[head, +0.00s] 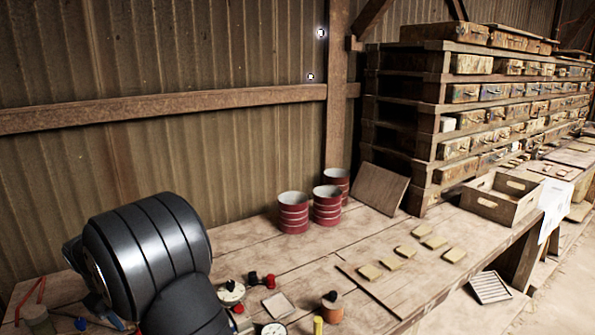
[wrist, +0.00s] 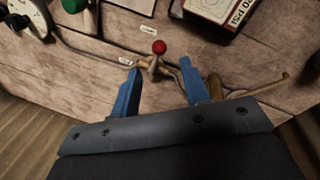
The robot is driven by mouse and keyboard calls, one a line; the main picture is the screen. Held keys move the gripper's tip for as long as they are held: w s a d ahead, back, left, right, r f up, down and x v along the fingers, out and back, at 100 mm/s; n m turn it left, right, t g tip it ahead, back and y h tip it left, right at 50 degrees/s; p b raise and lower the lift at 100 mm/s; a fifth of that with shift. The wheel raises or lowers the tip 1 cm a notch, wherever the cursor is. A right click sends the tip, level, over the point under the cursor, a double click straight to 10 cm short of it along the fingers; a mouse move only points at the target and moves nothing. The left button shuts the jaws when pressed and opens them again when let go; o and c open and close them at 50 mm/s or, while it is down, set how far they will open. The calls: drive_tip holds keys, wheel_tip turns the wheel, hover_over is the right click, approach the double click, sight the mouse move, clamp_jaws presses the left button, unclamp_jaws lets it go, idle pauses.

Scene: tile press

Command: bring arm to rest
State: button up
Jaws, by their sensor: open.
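My gripper (wrist: 160,68) shows in the wrist view, its two blue fingers spread apart with nothing held between them. Beyond the fingertips is a small brass fitting (wrist: 153,66) with a red ball knob (wrist: 159,47) on a wooden surface. I cannot tell how far the fingers are from it. In the head view my dark arm (head: 145,255) fills the lower left, and the gripper is out of sight there.
The wrist view shows a dial (wrist: 28,20) and a red-edged panel (wrist: 215,12). In the head view, gauges (head: 230,294) and a brown-bodied pot (head: 332,309) stand near my arm. Red cans (head: 293,213), several tiles (head: 407,251) and a wooden crate (head: 498,204) lie beyond.

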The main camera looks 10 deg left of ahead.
drive_tip(key=f, duration=0.3)
drive_tip(key=w+f, duration=0.1)
drive_tip(key=f, duration=0.2)
drive_tip(key=shift+w+d+f, duration=0.15)
drive_tip(key=shift+d+f, duration=0.05)
drive_tip(key=shift+f, duration=0.15)
drive_tip(key=shift+w+d+r+n, duration=0.15)
drive_tip(key=shift+r+n, duration=0.05)
drive_tip(key=shift+n, duration=0.2)
drive_tip(key=shift+w+d+n, duration=0.35)
drive_tip(key=shift+w+n, duration=0.05)
drive_tip(key=shift+n, duration=0.6)
drive_tip(key=w+n, duration=0.1)
drive_tip(key=n, duration=0.1)
drive_tip(key=w+d+n+y, duration=0.1)
drive_tip(key=n, duration=0.2)
drive_tip(key=shift+w, duration=0.35)
drive_tip(key=w+n, duration=0.1)
drive_tip(key=n, duration=0.1)
drive_tip(key=w+n+y, duration=0.1)
drive_tip(key=n, duration=0.2)
drive_tip(key=shift+w+g, duration=0.35)
drive_tip(key=shift+g, duration=0.05)
drive_tip(key=shift+w+a+n+g+y, duration=0.25)
drive_tip(key=shift+w+n, duration=0.25)
drive_tip(key=shift+n, duration=0.55)
drive_tip(key=shift+w+a+n+g+y, duration=0.15)
drive_tip(key=shift+w+a+n, duration=0.25)
drive_tip(key=shift+n, duration=0.65)
drive_tip(key=shift+w+d, duration=0.1)
